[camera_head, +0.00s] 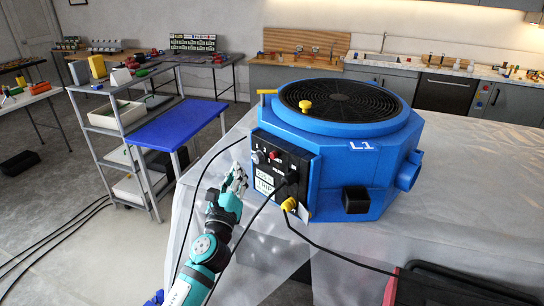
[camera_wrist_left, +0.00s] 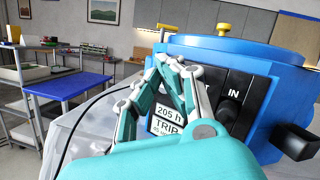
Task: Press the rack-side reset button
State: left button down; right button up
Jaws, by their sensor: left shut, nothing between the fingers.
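A blue octagonal machine (camera_head: 350,150) marked "L1" stands on the covered table, with a round black grille on top. Its black control panel (camera_head: 296,164) faces left and carries a small red button (camera_head: 273,155), a pale round control (camera_head: 256,157) nearer the rack, and a black plug. I cannot read which control is the reset. A label (camera_head: 264,186) reads "TRIP"; in the left wrist view the label (camera_wrist_left: 166,126) also shows, below "205 h". My left gripper (camera_head: 238,172) is shut and empty, just left of the panel. In the left wrist view its fingers (camera_wrist_left: 170,64) hide the panel's left part.
The tabletop (camera_head: 470,185) right of the machine is clear.

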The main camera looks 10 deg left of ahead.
aim_at(274, 155)
pick_arm(q)
jog(key=shift+w+d+b, duration=0.65)
jog(key=shift+w+d, duration=0.25)
jog(key=shift+w, duration=0.3)
jog(key=shift+w+d+b, duration=0.65)
jog(key=shift+w+d, duration=0.2)
jog(key=shift+w, duration=0.3)
jog(key=shift+w+d+b, duration=0.65)
jog(key=shift+w+d, duration=0.25)
jog(key=shift+w, duration=0.3)
jog(key=shift+w+f, duration=0.1)
jog(key=shift+w+d, duration=0.25)
jog(key=shift+w+d+b, duration=0.3)
jog(key=shift+w+b, duration=0.1)
jog(key=shift+b, duration=0.2)
jog(key=shift+s+a+p, duration=0.55)
jog(key=shift+s+p, duration=0.05)
jog(key=shift+s, duration=0.15)
